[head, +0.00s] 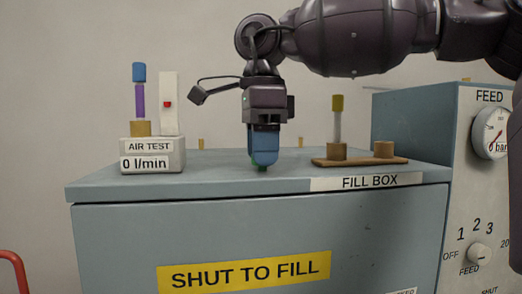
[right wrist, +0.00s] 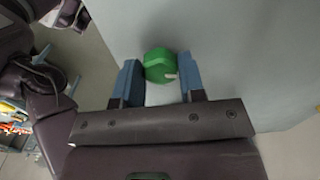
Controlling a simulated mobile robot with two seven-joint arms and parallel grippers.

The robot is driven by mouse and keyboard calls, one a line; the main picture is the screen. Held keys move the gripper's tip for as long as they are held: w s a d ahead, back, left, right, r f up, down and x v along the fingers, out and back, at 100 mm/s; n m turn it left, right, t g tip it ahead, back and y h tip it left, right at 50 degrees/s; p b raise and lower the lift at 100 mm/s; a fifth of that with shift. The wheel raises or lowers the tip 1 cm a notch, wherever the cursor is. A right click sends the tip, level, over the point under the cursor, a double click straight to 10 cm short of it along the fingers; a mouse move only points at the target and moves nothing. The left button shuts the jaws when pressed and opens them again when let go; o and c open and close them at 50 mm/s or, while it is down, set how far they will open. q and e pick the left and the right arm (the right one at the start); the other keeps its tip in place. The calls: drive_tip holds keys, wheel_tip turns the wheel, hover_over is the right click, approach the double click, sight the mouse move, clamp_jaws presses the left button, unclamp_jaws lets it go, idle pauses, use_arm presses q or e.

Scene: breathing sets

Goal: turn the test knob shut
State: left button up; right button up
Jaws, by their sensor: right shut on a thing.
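The test knob (right wrist: 158,65) is a green knob with a small white mark, seen between my fingers in the right wrist view. The mark points to the right in that view. My right gripper (right wrist: 160,78) is shut on the knob, with one blue finger on each side. In the head view the gripper (head: 263,158) points straight down at the top of the fill box (head: 220,178), and only a sliver of green shows under the fingertips. The air test meter (head: 152,155) reads 0 l/min. My left gripper is not in view.
A purple tube with a blue cap (head: 139,95) stands by the meter, left of my gripper. A wooden base (head: 360,161) with an olive-capped post (head: 337,120) stands to the right. The feed cabinet (head: 425,115) with its gauge (head: 490,133) rises at the far right.

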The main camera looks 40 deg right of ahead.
drive_tip(key=m, duration=0.4)
drive_tip(key=shift+r+m, duration=0.2)
drive_tip(key=shift+m, duration=0.1)
drive_tip(key=m, duration=0.3)
drive_tip(key=shift+m, duration=0.3)
drive_tip(key=m, duration=0.4)
drive_tip(key=shift+m, duration=0.3)
drive_tip(key=m, duration=1.2)
drive_tip(key=shift+m, duration=0.3)
drive_tip(key=m, duration=0.3)
drive_tip(key=shift+m, duration=0.3)
drive_tip(key=shift+m+p, duration=0.3)
drive_tip(key=shift+m, duration=1.7)
